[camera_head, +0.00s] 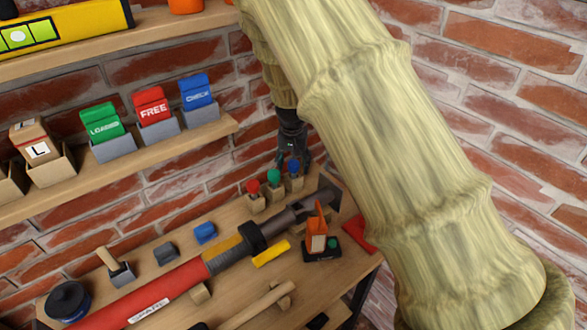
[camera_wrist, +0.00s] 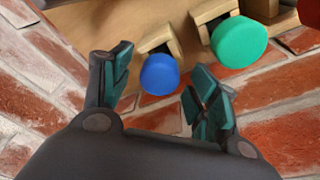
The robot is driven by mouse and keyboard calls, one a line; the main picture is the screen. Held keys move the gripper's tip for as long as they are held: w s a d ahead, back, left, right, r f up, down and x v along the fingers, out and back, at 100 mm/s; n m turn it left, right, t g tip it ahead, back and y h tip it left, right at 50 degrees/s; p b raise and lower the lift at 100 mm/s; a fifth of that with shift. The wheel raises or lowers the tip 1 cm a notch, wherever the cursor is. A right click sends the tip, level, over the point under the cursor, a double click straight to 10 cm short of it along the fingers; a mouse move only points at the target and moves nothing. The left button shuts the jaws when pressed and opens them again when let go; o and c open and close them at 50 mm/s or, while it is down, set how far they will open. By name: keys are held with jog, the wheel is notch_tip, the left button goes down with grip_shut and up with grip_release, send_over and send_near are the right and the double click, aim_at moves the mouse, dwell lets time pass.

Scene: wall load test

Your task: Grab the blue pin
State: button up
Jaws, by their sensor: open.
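The blue pin (camera_wrist: 160,74) has a round blue head and stands in a small wooden holder (camera_wrist: 160,38) in the wrist view. It also shows in the head view (camera_head: 293,167), at the right end of a row of pins. My gripper (camera_wrist: 163,90) is open, with one finger on each side of the blue head. Both fingers look apart from it. In the head view my gripper (camera_head: 292,150) is dark and small, just above the blue pin, partly behind my arm.
The green pin (camera_wrist: 239,42) stands close beside the right finger. A red pin (camera_head: 252,187) is further left in the head view. A red tube tool (camera_head: 150,297) lies along the workbench. A shelf of labelled boxes (camera_head: 103,127) is on the brick wall (camera_head: 490,100).

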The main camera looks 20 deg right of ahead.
jog(key=shift+s+f, duration=0.15)
jog(key=shift+s, duration=0.05)
jog(key=shift+w+f, duration=0.1)
jog(key=shift+c, duration=0.3)
jog(key=c, duration=1.1)
